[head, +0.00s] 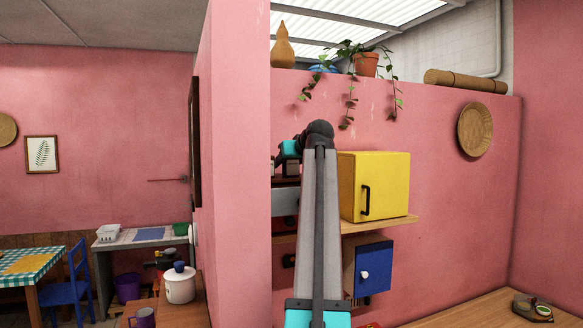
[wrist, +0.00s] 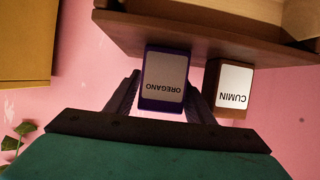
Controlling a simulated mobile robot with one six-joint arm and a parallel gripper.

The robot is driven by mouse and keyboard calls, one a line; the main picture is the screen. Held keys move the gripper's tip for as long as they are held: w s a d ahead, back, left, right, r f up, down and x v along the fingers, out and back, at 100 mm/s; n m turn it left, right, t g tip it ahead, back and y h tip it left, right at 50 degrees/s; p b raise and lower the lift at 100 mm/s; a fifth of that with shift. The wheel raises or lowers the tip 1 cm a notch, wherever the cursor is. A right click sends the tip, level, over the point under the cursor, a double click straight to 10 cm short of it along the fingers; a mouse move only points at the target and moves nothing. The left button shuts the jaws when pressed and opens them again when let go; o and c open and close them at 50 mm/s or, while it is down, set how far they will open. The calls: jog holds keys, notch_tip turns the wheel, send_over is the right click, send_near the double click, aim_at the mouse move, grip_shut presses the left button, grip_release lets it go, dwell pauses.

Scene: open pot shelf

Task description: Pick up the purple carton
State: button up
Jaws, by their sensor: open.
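The purple carton (wrist: 163,78) shows in the wrist view, with a white label reading OREGANO upside down in this picture. It stands at the edge of a brown shelf board (wrist: 135,33). My gripper (wrist: 161,96) is open, with one dark finger on each side of the carton. The fingers look close to its sides; I cannot tell whether they touch. In the head view my arm hides most of this spot, and I cannot make out the purple carton there.
A brown carton labelled CUMIN (wrist: 232,89) stands close beside the purple one, near one finger. A yellow cabinet (head: 374,187) sits on a lower shelf (head: 390,226), with a blue box (head: 368,268) below it. A trailing plant (head: 365,64) hangs from the wall top.

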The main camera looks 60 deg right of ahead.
jog(key=c, duration=0.8)
jog(key=shift+r, duration=0.15)
jog(key=shift+d+r+b, duration=0.1)
jog(key=shift+r+b, duration=1.2)
jog(key=shift+r, duration=0.3)
jog(key=shift+s+a+r+p, duration=0.25)
jog(key=shift+s+a, duration=1.1)
jog(key=shift+s, duration=0.95)
jog(key=shift+s+a+r+p, duration=0.25)
jog(key=shift+s+a, duration=1.05)
jog(key=shift+s, duration=1)
jog(key=shift+s+a+r+p, duration=0.25)
jog(key=shift+s+a, duration=1.1)
jog(key=shift+s, duration=0.95)
